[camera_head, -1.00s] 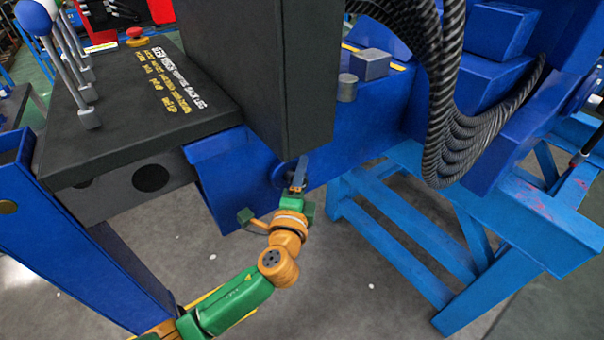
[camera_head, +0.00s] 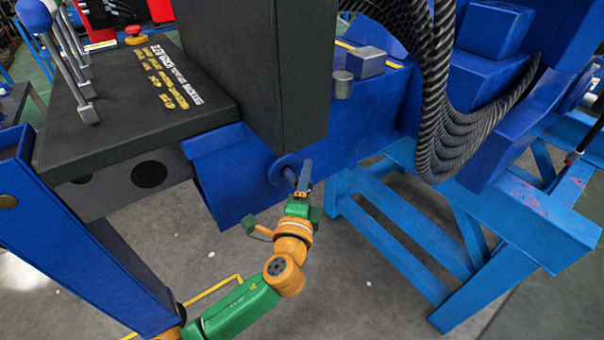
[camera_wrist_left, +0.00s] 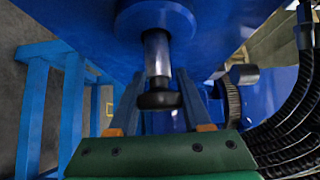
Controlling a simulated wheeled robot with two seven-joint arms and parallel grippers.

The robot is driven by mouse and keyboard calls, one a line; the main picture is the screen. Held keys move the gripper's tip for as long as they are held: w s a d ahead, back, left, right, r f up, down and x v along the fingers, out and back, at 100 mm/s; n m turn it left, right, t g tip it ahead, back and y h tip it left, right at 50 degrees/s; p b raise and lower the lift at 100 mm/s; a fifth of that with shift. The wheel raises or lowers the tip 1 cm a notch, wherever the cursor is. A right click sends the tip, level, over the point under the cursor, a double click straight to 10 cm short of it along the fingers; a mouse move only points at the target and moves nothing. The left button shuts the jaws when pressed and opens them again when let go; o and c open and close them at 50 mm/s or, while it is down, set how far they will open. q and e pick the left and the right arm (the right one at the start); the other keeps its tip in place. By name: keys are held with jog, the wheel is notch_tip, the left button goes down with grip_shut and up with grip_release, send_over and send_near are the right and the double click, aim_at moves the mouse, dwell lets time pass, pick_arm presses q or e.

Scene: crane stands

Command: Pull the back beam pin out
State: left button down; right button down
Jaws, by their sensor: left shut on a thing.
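The back beam pin (camera_wrist_left: 157,62) is a grey metal rod with a dark round knob at its end. It sticks out of a round blue collar (camera_wrist_left: 152,17) on the blue beam (camera_head: 232,170). In the head view the pin (camera_head: 290,175) shows as a short stub beside the fingertips. My left gripper (camera_head: 303,180) is shut on the pin, its fingers on both sides of the knob end in the left wrist view (camera_wrist_left: 158,97). The pin's inner end is hidden in the collar. My right gripper is not in view.
A black control console (camera_head: 130,110) with levers stands at the left above a blue post (camera_head: 95,240). Blue trestle legs (camera_head: 400,240) stand at the right. Thick black hoses (camera_head: 455,140) hang at the upper right. Open grey floor (camera_head: 370,300) lies below.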

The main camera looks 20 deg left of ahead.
pick_arm(q)
jog(key=shift+s+d+f, duration=0.15)
jog(key=shift+s+d, duration=0.45)
jog(key=shift+d, duration=0.1)
jog(key=shift+f, duration=0.1)
jog(key=c, duration=0.6)
grip_release()
jog(key=shift+o, duration=1.2)
jog(key=shift+s+d+r, duration=0.1)
jog(key=shift+d+r, duration=0.05)
jog(key=shift+r, duration=0.05)
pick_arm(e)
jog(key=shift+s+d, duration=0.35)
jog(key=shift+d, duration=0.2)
pick_arm(q)
jog(key=s+b, duration=0.1)
jog(key=s, duration=0.6)
jog(key=shift+d, duration=0.45)
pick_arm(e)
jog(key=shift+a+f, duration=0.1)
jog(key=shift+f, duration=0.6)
